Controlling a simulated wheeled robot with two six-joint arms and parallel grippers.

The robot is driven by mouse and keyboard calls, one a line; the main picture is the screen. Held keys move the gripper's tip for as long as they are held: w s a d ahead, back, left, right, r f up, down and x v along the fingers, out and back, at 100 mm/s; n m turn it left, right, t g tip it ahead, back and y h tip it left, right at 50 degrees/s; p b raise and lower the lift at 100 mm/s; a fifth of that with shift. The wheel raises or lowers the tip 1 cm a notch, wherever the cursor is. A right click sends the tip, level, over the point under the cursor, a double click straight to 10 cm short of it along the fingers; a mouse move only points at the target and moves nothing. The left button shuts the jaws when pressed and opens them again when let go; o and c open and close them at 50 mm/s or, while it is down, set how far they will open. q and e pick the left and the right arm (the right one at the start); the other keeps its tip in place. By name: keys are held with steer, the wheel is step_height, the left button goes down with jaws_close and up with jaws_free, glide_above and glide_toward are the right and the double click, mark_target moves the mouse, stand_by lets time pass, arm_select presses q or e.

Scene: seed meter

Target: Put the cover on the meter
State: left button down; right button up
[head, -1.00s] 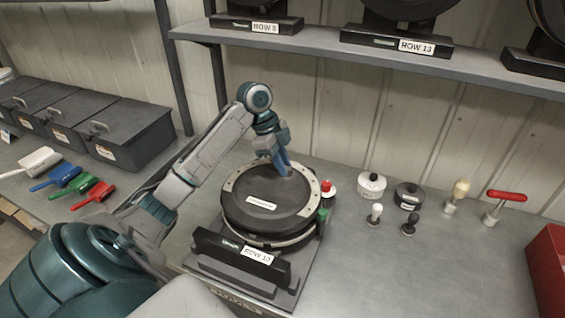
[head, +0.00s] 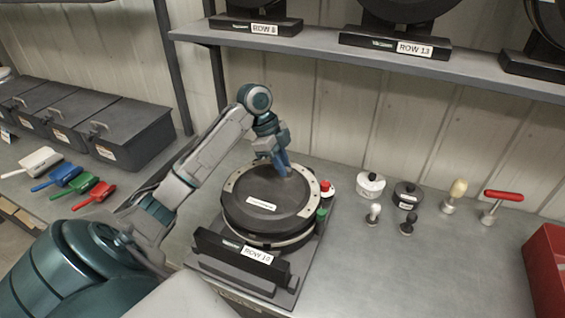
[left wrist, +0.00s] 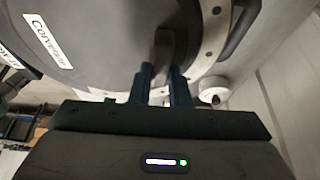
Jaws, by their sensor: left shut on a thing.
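A dark rim of the meter shows under the cover's front edge; I cannot tell if the cover is fully seated. My left gripper (head: 284,168) is shut on the cover's grip at its far edge. In the left wrist view the blue fingers close on this dark grip (left wrist: 163,48), with the pale rim plate beside it. My right gripper is in neither view.
A red knob (head: 328,188) and a green knob (head: 321,214) stand at the meter's right. Weights (head: 371,184), small knobs and a red-handled tool (head: 505,196) stand further right. Coloured scoops (head: 65,177) lie left. A shelf (head: 330,42) hangs above.

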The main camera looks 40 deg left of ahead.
arm_select(q)
steer(key=shift+f+p, duration=0.35)
steer(key=shift+f, duration=0.4)
stand_by(1.2)
steer(key=shift+f+p, duration=0.25)
steer(key=shift+p, duration=0.3)
stand_by(1.0)
steer(key=c, duration=1.3)
jaws_free()
steer(key=shift+c, duration=0.3)
step_height(320, 180, up, 7)
steer(key=p, duration=0.7)
steer(key=shift+r, duration=0.2)
steer(key=shift+r+p, duration=1)
steer(key=shift+r, duration=0.1)
